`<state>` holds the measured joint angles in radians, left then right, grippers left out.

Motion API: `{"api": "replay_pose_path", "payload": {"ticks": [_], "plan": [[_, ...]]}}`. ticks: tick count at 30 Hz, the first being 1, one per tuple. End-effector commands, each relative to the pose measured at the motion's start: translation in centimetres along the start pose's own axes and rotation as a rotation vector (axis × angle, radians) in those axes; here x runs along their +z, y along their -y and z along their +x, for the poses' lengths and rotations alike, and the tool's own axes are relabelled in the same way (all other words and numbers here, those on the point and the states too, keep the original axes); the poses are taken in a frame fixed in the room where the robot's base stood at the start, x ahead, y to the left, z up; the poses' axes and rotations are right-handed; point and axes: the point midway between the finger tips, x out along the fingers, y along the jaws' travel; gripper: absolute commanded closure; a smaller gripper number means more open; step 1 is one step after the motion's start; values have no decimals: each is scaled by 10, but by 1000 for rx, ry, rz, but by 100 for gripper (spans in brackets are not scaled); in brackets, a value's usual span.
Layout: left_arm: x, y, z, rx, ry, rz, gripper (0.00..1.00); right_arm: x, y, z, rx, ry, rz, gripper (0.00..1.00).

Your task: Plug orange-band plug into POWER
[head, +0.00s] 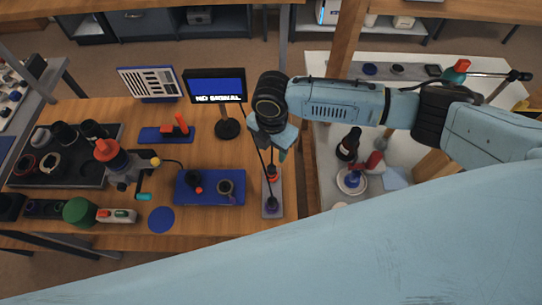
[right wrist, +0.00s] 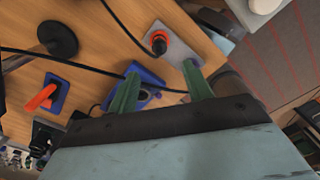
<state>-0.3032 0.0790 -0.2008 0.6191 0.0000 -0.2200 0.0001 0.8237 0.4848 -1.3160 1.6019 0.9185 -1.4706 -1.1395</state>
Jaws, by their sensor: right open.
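The orange-band plug (head: 272,172) stands on a narrow grey plate (head: 271,211) at the right part of the wooden table. In the right wrist view the orange-banded plug (right wrist: 158,41) sits near the top of the grey plate (right wrist: 178,48), with a black cable beside it. My right gripper (head: 275,150) is above the plate's far end. In the right wrist view its two green fingers (right wrist: 162,88) are spread apart, with the plug outside them. A POWER label is not readable, and whether the plug sits in a socket cannot be told. My left gripper is not in view.
The monitor (head: 215,86) stands left of my right gripper. A blue tray (head: 210,199) with small dark parts lies left of the plate. A red tool rests on a blue pad (head: 150,135). A white side table (head: 325,150) with bottles stands right.

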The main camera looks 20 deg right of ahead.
Motion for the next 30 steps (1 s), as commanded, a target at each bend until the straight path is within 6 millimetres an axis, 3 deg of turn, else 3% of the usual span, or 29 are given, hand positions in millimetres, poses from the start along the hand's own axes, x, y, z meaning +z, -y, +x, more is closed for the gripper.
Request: {"api": "replay_pose_path", "payload": {"ticks": [9, 15, 21, 30], "plan": [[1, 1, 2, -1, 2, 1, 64, -1, 0, 64, -1, 0, 3, 50], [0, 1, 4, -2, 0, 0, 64, -1, 0, 95, 0, -1, 4, 50], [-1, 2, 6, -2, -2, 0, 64, 0, 0, 109, 2, 0, 2, 50], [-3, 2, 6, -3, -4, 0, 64, 0, 0, 111, 2, 0, 2, 50]]}}
